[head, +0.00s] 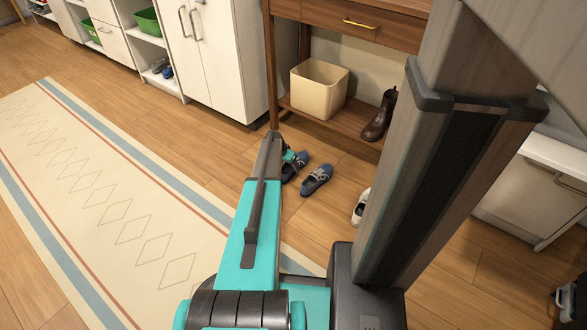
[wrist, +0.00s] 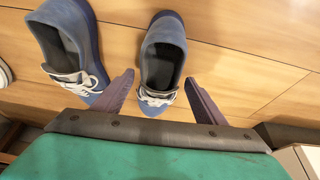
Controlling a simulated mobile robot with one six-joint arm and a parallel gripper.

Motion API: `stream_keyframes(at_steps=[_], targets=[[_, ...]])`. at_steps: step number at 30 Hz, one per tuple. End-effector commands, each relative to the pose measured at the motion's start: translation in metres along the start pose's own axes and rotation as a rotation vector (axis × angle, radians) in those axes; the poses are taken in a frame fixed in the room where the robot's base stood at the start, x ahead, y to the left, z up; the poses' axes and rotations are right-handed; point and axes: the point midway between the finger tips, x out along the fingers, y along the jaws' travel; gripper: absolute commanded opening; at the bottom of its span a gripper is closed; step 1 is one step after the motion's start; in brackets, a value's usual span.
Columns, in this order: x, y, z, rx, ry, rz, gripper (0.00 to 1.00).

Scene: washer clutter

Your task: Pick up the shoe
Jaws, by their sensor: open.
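A blue shoe with white laces (wrist: 163,50) lies on the wood floor in the wrist view, its laced end between my fingers. My gripper (wrist: 159,77) is open, one finger on each side of that shoe; whether either finger touches it I cannot tell. A second blue shoe (wrist: 68,40) lies beside it on the left, outside the fingers. In the head view, one blue shoe (head: 290,171) is partly hidden by the end of my arm, and the other blue shoe (head: 317,178) lies just to its right in plain sight.
A white shoe (head: 361,206) lies farther right, partly behind my column. A wooden table (head: 345,123) has a low shelf holding a cream bin (head: 318,92) and a brown boot (head: 380,118). White cabinets (head: 215,65) stand at the back. A patterned rug (head: 100,200) covers the left floor.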

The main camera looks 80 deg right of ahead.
Motion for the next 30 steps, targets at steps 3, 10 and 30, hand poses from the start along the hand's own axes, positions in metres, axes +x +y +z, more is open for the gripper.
stream_keyframes(at_steps=[3,10,30], targets=[[0.0029,0.0000,-0.0002,0.000,0.000,0.000,0.65],[0.0022,0.0000,0.0001,0.000,0.000,0.000,0.65],[0.0018,-0.0008,0.0001,-0.001,0.001,-0.001,0.16]])
